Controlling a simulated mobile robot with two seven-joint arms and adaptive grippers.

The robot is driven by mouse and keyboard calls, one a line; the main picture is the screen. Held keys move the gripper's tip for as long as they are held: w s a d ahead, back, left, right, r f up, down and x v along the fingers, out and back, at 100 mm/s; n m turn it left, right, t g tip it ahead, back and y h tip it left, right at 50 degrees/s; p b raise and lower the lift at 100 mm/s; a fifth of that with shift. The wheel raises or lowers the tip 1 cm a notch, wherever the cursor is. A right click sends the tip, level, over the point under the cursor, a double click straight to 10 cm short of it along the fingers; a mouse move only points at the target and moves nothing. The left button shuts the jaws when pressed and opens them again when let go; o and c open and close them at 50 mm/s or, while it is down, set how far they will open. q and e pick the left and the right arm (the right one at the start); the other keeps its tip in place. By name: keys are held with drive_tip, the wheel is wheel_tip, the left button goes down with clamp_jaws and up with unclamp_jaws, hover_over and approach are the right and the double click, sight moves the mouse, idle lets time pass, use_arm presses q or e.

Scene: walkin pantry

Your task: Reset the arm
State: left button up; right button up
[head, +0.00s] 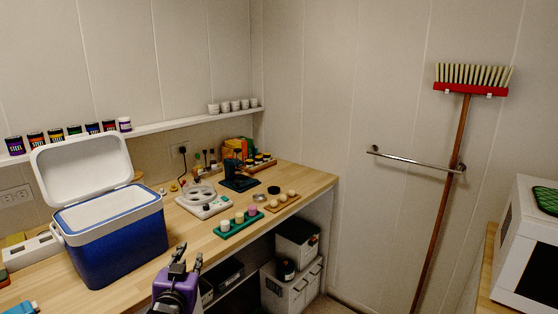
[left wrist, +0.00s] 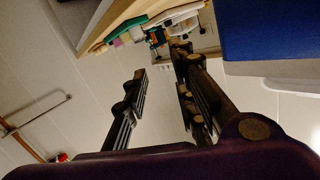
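My left gripper (head: 187,260), purple with black fingers, is in the lower middle of the head view, in front of the counter's front edge and right of the blue cooler. In the left wrist view its two fingers (left wrist: 160,64) stand apart with nothing between them, so it is open and empty. My right gripper is not in view.
The blue cooler (head: 120,239) with its white lid open stands on the wooden counter (head: 318,181); its blue side also fills the top right of the left wrist view (left wrist: 270,30). A green tray (head: 228,230), a wooden tray (head: 278,207) and a white device (head: 205,206) stand farther right. White bins (head: 288,290) are below. A broom (head: 446,190) leans at the wall.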

use_arm(q)
drive_tip(key=s+d+f+g, duration=0.1)
drive_tip(key=s+f+g, duration=0.1)
drive_tip(key=s+f, duration=0.8)
drive_tip(key=s+d+f+g+h, duration=0.1)
drive_tip(key=s+f+g, duration=0.2)
drive_tip(key=s+f, duration=0.6)
drive_tip(key=s+d+f+g+p, duration=0.1)
drive_tip(key=s+f, duration=0.9)
drive_tip(key=s, duration=1.7)
drive_tip(key=shift+s+d+f+n+g+h, duration=0.2)
drive_tip(key=shift+d+f+n+g+h, duration=0.15)
drive_tip(key=shift+d+g, duration=0.4)
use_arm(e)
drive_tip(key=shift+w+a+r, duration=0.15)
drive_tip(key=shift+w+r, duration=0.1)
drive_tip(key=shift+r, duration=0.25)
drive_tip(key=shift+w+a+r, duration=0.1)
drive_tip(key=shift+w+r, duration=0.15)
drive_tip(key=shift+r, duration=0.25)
use_arm(q)
drive_tip(key=shift+a, duration=0.15)
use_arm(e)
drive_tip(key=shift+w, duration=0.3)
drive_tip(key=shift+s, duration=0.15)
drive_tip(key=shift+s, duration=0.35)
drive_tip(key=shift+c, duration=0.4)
